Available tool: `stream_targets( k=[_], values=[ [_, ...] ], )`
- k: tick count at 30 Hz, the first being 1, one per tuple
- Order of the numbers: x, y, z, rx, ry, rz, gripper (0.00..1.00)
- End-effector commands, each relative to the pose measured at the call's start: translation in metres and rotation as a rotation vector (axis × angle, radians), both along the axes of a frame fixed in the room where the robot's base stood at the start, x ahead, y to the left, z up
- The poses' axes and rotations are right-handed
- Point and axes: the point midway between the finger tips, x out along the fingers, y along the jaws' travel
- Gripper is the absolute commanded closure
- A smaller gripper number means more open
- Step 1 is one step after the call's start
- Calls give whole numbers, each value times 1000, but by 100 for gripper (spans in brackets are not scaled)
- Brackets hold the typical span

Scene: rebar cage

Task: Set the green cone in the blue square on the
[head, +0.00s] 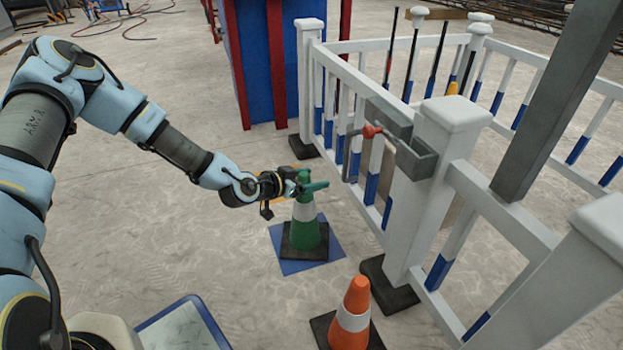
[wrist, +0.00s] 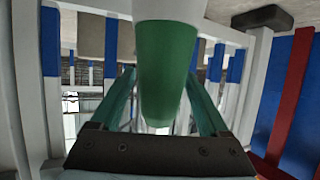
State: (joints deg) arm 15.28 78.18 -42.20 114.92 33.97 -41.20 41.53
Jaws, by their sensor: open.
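The green cone (head: 306,234) has a white band and a black base. It stands upright on the blue square (head: 292,267) on the floor, with blue showing around the base at the front and on both sides. My gripper (head: 308,184) is at the cone's top, its teal fingers open. In the wrist view the cone (wrist: 165,70) appears between the two fingers of my gripper (wrist: 162,98), one on each side. Whether either finger touches the cone is hard to tell.
An orange cone (head: 355,306) with a white band stands nearby at the front. A white railing with posts (head: 430,190) runs along the right, carrying a grey latch box. A blue and red panel (head: 255,70) stands behind. The floor left of the square is open.

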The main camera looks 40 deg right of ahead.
Motion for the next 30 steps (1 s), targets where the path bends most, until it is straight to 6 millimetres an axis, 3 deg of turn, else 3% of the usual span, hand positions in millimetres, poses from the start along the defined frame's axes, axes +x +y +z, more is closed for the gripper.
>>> stream_targets(
  k=[8, 21, 30],
  values=[
    [0, 4, 6, 0, 0, 0, 21],
    [-1, 83, 40, 2, 1, 1, 21],
    [-3, 110, 49, 0, 0, -1, 21]
  ],
)
